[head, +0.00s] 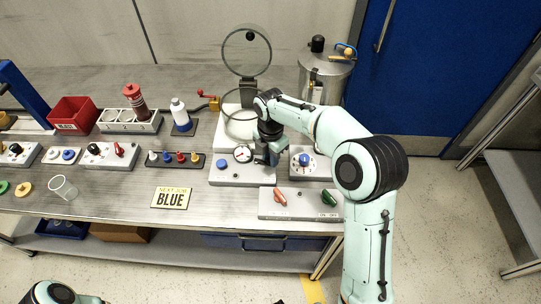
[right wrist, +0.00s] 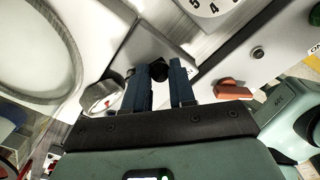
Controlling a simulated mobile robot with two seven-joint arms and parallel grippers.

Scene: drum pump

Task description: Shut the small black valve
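A small round black knob (right wrist: 158,70), which looks like the small black valve, shows in the right wrist view on a grey panel. My right gripper (right wrist: 160,82) is open, with its two dark blue fingers apart on either side of the knob. I cannot tell whether they touch it. In the head view my right gripper (head: 268,157) points down at the right end of the grey panel with the gauge (head: 242,153), and it hides the knob there. My left gripper is out of view; only part of my left arm shows at the bottom left.
A numbered dial (head: 303,162) stands close right of the gripper. A panel with a red handle (head: 280,197) and a green knob (head: 329,197) lies in front. A large clear ring stand (head: 247,52) rises behind. A sign reading BLUE (head: 171,198) lies to the left.

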